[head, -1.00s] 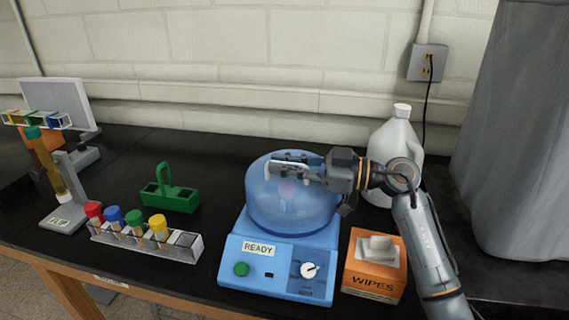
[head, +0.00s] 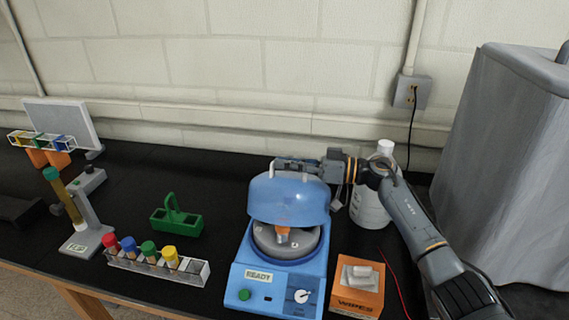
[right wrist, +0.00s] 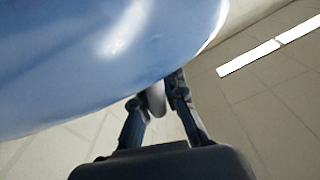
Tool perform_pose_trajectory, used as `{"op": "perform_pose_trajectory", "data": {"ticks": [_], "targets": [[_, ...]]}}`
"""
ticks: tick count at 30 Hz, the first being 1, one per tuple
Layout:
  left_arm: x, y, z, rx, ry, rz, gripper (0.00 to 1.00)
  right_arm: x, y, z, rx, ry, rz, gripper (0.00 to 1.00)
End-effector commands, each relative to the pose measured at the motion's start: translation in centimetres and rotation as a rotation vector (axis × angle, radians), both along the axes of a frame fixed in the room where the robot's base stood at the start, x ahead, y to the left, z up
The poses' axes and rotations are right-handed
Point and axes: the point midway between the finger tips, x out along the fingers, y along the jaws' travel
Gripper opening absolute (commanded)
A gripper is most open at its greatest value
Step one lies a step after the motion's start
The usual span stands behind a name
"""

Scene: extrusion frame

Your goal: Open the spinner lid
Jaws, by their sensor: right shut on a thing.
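The spinner (head: 262,285) is a blue machine on the black bench with a READY label, a green button and a dial. Its translucent blue lid (head: 290,200) is tilted up, and the grey rotor (head: 284,245) shows in the bowl below. My right gripper (head: 285,164) is at the top of the raised lid, shut on the white lid handle (head: 271,170). In the right wrist view the lid (right wrist: 100,55) fills the upper left and the handle (right wrist: 156,100) sits between the fingers. My left gripper is not in view.
A wipes box (head: 358,288) stands right of the spinner, and a white jug (head: 369,208) stands behind my right arm. A rack of capped tubes (head: 155,265) and a green carrier (head: 176,218) are to the left. A grey covered object (head: 500,170) is at right.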

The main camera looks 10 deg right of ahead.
Motion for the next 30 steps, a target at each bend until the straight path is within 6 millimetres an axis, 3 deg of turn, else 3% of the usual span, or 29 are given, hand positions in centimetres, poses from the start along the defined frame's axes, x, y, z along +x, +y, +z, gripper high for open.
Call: {"op": "perform_pose_trajectory", "data": {"ticks": [9,25,26,27,29,30], "targets": [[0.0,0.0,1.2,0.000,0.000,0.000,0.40,2.0,-0.7,0.8,0.033,0.094,-0.002,0.00],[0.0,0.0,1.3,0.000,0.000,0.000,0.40,2.4,-0.7,0.8,0.038,0.113,-0.001,0.00],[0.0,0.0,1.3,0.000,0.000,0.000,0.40,2.4,-0.7,0.8,0.038,0.113,-0.001,0.15],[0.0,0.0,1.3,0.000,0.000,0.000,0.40,2.4,-0.7,0.8,0.038,0.113,-0.001,0.23],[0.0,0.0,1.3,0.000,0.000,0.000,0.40,2.3,-0.7,0.8,0.039,0.113,0.000,0.34],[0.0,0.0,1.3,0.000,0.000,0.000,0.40,2.3,-0.7,0.8,0.038,0.112,0.000,0.34]]}}
